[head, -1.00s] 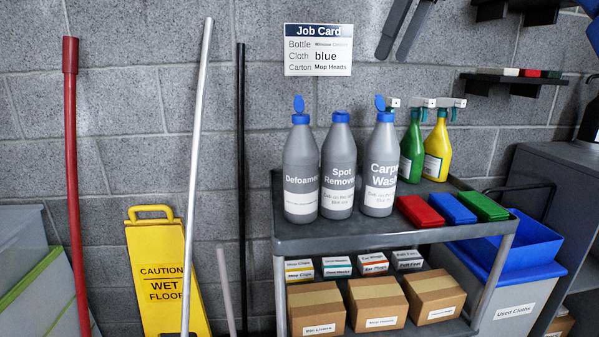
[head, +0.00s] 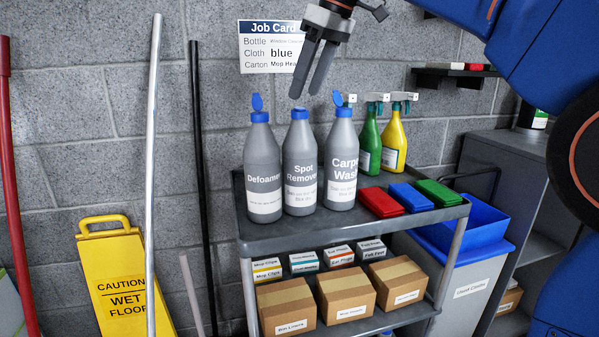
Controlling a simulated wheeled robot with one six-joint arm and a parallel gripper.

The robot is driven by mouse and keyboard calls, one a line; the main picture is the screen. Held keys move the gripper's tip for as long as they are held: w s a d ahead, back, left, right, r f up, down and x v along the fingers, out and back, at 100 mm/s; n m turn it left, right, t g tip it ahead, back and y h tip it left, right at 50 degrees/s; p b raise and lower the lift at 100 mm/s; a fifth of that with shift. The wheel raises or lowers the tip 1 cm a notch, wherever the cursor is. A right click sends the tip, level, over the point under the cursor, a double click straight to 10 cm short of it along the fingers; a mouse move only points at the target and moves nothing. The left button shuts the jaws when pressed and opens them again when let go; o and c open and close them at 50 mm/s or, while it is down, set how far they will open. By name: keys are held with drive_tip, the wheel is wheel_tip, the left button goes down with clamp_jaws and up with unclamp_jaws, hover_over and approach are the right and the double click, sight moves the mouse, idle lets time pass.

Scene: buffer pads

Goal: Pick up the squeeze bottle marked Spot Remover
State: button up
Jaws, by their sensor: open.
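The Spot Remover bottle (head: 300,165) is grey with a blue cap and stands upright on the top shelf of the cart (head: 420,218). It is the middle one of three like bottles, with Defoamer (head: 262,170) on its left and Carpet Wash (head: 342,170) on its right. Their gaps are narrow. My gripper (head: 308,92) is open and empty, its two dark fingers pointing down just above the Spot Remover's cap, in front of the job card (head: 266,55). How far in depth it stands from the bottle I cannot tell.
Red (head: 381,202), blue (head: 410,197) and green (head: 438,193) flat items lie right of the bottles. Green (head: 371,140) and yellow (head: 393,140) spray bottles stand behind. Cartons (head: 345,296) fill the lower shelf. Poles (head: 153,180) and a wet-floor sign (head: 122,280) stand left.

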sight(301, 108)
drive_tip(key=shift+d+x, duration=0.1)
drive_tip(key=shift+x, duration=1.6)
drive_tip(key=shift+d+x, duration=0.15)
drive_tip(key=shift+x, duration=1.5)
clamp_jaws()
